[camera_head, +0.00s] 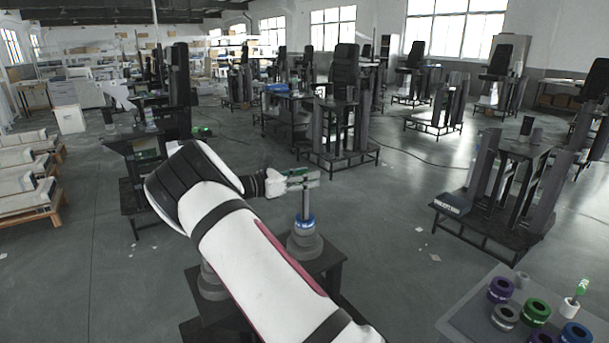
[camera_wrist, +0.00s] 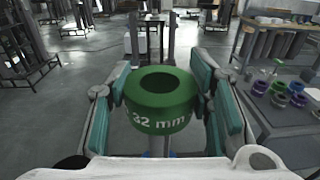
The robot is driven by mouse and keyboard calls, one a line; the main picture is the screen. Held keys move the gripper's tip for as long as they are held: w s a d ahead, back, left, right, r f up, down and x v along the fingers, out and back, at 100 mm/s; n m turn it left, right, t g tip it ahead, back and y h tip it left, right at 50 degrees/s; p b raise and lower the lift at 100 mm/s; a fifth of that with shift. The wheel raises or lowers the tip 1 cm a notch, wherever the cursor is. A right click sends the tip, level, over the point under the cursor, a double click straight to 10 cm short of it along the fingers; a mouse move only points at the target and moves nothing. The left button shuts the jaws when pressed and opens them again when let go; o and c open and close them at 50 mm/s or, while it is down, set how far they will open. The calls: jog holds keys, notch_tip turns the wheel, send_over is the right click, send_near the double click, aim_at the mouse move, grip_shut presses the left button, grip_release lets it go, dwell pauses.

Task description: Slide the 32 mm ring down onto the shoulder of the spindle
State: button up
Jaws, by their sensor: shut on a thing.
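My gripper (camera_wrist: 162,105) is shut on the green ring marked "32 mm" (camera_wrist: 160,120), with teal pads on both sides of it. The ring's hole faces up and looks dark; no spindle tip shows in it. In the head view my gripper (camera_head: 296,177) is at the top of the upright spindle (camera_head: 306,204). Whether the ring is around the spindle's tip or just above it, I cannot tell. A blue ring (camera_head: 305,222) sits low around the spindle, on the stepped grey base (camera_head: 304,244). The gripper hides the spindle's top.
The spindle's base stands on a dark table (camera_head: 325,262), partly behind my arm. At the lower right a grey table (camera_head: 455,322) holds purple (camera_head: 499,290), green (camera_head: 536,312), grey (camera_head: 504,317) and blue (camera_head: 575,335) rings.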

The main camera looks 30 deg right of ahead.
jog(key=shift+f, duration=0.25)
jog(key=shift+s+f+b, duration=0.1)
jog(key=shift+f+b, duration=0.25)
jog(key=shift+f, duration=0.85)
jog(key=shift+a, duration=0.1)
jog(key=shift+r, duration=0.2)
jog(key=shift+a+r, duration=0.15)
jog(key=shift+r, duration=1.3)
jog(key=shift+d+r, duration=0.25)
jog(key=shift+r, duration=0.85)
